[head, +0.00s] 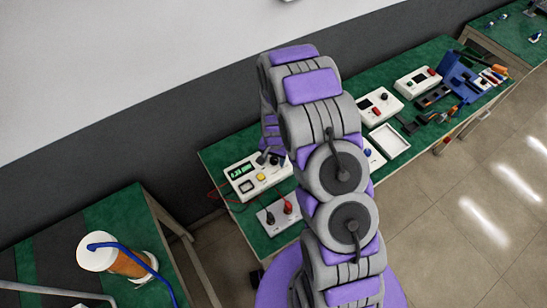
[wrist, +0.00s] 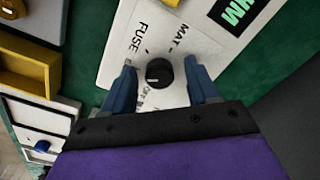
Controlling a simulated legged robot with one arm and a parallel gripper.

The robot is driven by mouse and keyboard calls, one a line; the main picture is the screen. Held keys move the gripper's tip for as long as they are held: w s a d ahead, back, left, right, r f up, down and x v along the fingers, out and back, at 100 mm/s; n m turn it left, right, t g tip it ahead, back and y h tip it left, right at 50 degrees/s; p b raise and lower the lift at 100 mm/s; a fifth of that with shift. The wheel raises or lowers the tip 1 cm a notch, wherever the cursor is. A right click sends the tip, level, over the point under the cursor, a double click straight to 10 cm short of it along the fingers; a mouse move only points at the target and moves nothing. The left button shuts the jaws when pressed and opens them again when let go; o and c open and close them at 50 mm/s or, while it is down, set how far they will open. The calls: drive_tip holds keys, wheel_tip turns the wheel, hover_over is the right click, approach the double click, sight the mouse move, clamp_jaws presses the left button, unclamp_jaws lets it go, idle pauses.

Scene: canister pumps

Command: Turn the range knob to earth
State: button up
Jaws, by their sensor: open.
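The range knob (wrist: 159,73) is a round black knob with a pale mark, on a white panel (wrist: 187,45) printed with "FUSE", "MAT" and "OFF". Other lettering is partly covered, and I cannot read an earth label. My gripper (wrist: 160,84) is open, its two blue fingers on either side of the knob with small gaps visible. I cannot tell how deep the fingers reach. In the head view, my gripper (head: 270,157) is over the white tester (head: 263,185), and the knob is hard to make out there.
A white box with red and black plugs (head: 282,216) stands in front, with cables at left. Other instruments and a white tray (head: 390,140) lie to the right along the green bench.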

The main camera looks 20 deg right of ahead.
sight(275, 160)
wheel_tip(275, 160, up, 17)
drive_tip(key=p, duration=0.1)
drive_tip(key=shift+d+r+p, duration=0.15)
drive_tip(key=shift+p, duration=0.25)
idle(0.4)
drive_tip(key=shift+s, duration=0.1)
